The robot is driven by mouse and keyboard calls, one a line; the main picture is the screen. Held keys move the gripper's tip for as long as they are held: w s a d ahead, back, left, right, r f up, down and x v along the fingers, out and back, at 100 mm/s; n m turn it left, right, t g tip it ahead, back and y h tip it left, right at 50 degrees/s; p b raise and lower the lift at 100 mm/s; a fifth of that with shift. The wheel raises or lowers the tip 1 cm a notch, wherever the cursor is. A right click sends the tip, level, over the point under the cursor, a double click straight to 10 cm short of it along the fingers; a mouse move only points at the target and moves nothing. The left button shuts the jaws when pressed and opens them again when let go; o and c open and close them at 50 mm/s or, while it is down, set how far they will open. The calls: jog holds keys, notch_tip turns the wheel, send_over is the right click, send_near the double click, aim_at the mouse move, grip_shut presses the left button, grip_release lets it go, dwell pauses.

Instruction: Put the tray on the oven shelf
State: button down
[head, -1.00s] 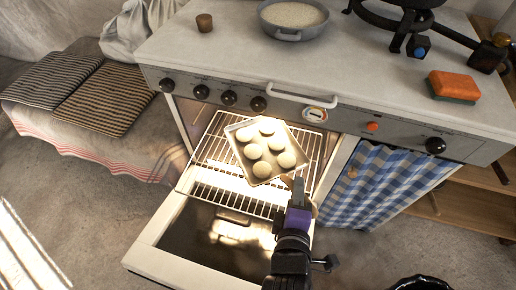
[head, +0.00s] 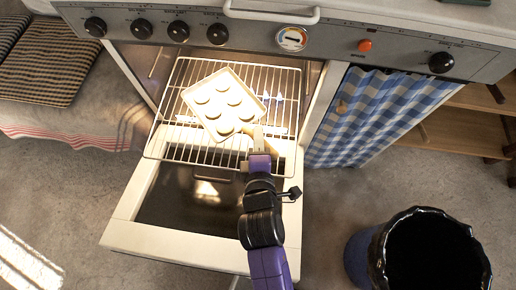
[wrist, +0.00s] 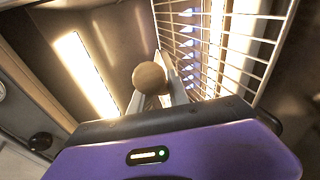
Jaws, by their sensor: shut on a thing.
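The tray (head: 212,127) is a pale, shallow, square pan bearing several round buns (head: 223,98). It lies turned at an angle over the oven shelf (head: 284,112), a wire rack in the open oven. I cannot tell whether the tray touches the rack. My gripper (head: 257,138) is at the tray's near right corner, shut on a tan handle-like part there. In the wrist view a brown rounded end (wrist: 149,77) stands between my fingers, with the rack's wires (wrist: 262,45) at the right. The tray's pan is not clearly seen in the wrist view.
The oven door (head: 150,236) is folded down in front of the oven. A blue-checked curtain (head: 380,110) hangs to the right. A dark bin (head: 372,262) stands on the floor at the lower right. Knobs and a towel bar (head: 272,14) line the stove front above.

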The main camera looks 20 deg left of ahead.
jog(key=shift+f+b, duration=1.2)
jog(key=shift+f, duration=1.9)
jog(key=c, duration=1.3)
grip_release()
jog(key=shift+o, duration=0.2)
jog(key=shift+s, duration=0.1)
jog(key=p+v, duration=0.3)
jog(key=v, duration=0.9)
jog(key=shift+p, duration=0.35)
jog(key=shift+f, duration=0.1)
